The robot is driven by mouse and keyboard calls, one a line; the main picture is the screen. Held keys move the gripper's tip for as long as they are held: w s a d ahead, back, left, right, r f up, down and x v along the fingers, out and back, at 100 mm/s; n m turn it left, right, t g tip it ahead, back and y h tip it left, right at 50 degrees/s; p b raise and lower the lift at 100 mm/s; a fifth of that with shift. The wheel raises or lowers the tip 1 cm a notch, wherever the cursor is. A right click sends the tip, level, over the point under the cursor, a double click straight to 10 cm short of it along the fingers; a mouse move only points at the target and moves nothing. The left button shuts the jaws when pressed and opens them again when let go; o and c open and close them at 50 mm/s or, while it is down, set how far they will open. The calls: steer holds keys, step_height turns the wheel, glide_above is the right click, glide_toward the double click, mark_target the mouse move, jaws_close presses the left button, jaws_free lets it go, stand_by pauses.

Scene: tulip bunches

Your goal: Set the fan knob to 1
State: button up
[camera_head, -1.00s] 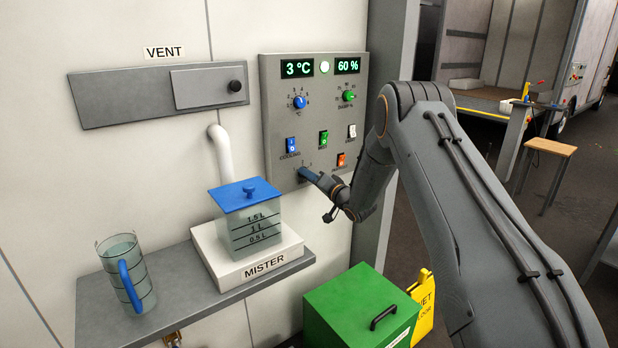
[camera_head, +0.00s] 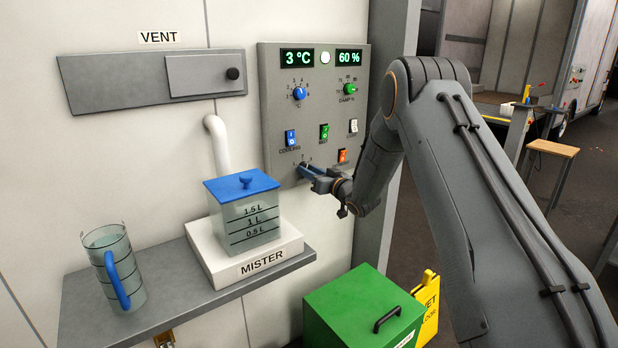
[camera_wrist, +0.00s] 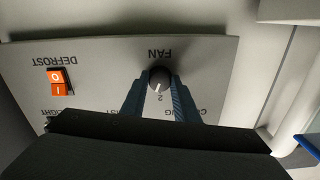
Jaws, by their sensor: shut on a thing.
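The fan knob (camera_wrist: 159,77) is a small dark round knob with a white pointer mark, under the word FAN, which shows upside down in the wrist view. Its pointer faces the numeral 2 printed beside it.
An orange DEFROST switch (camera_wrist: 57,81) sits beside the knob; it shows in the head view (camera_head: 343,156). Other switches and two dials are above. The mister tank (camera_head: 245,215) stands left on a shelf (camera_head: 90,300) with a jug (camera_head: 115,265). A green box (camera_head: 350,300) is below.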

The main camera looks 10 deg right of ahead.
steer(key=shift+n+b, duration=6.05)
steer(key=shift+n, duration=1.85)
steer(key=o, duration=1.1)
steer(key=shift+c, duration=0.2)
